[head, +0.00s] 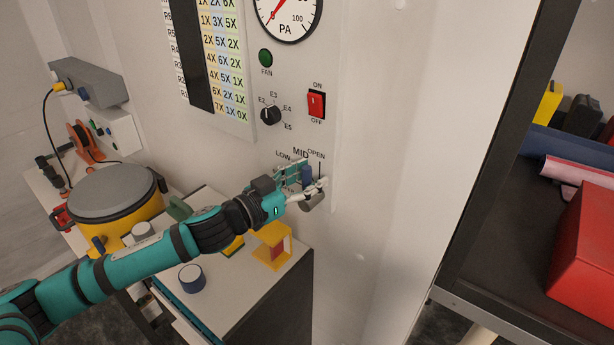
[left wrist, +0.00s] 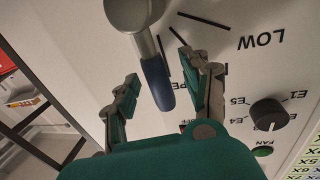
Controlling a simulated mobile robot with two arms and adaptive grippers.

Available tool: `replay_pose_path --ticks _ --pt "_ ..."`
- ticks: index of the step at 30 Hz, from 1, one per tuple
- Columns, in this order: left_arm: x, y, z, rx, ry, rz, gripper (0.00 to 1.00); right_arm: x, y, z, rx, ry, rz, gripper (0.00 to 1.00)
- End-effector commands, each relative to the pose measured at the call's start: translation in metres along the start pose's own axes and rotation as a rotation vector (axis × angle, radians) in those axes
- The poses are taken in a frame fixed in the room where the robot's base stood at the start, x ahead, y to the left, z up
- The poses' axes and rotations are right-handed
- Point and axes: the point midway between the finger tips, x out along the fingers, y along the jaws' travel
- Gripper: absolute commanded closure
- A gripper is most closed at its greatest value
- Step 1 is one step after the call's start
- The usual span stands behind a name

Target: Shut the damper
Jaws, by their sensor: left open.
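The damper lever has a blue grip (head: 306,175) on a grey metal hub (head: 312,203), low on the pale wall panel. LOW, MID and OPEN labels (head: 301,154) are printed above it. The grip points up towards the labels in the head view; which mark it is set to is hard to tell. My left gripper (head: 303,186) is at the lever. In the left wrist view the blue grip (left wrist: 157,84) lies between the spread fingers of my left gripper (left wrist: 168,84), with gaps visible on both sides. My right gripper is not in view.
Above the lever are a red ON/OFF switch (head: 316,103), a selector knob (head: 270,115), a green fan light (head: 265,58) and a PA gauge (head: 289,12). A yellow drum (head: 125,219) and a yellow stand (head: 272,245) are below left. A dark shelf (head: 492,255) stands right.

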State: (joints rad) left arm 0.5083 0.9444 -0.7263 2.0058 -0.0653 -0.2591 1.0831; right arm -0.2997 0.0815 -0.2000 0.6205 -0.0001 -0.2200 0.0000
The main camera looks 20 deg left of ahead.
Motion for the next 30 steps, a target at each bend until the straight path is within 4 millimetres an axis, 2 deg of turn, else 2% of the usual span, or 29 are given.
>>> replay_pose_path --ticks 2,12,30 --pt "-0.0002 0.0 0.0001 0.0 0.0 0.0 0.56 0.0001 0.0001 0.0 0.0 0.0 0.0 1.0" --pt "-0.0004 -0.0001 0.0001 0.0 0.0 0.0 1.0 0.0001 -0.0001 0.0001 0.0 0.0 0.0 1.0" --pt "-0.0008 0.0003 0.0017 -0.001 -0.003 0.0 1.0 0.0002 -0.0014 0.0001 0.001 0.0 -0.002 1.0"
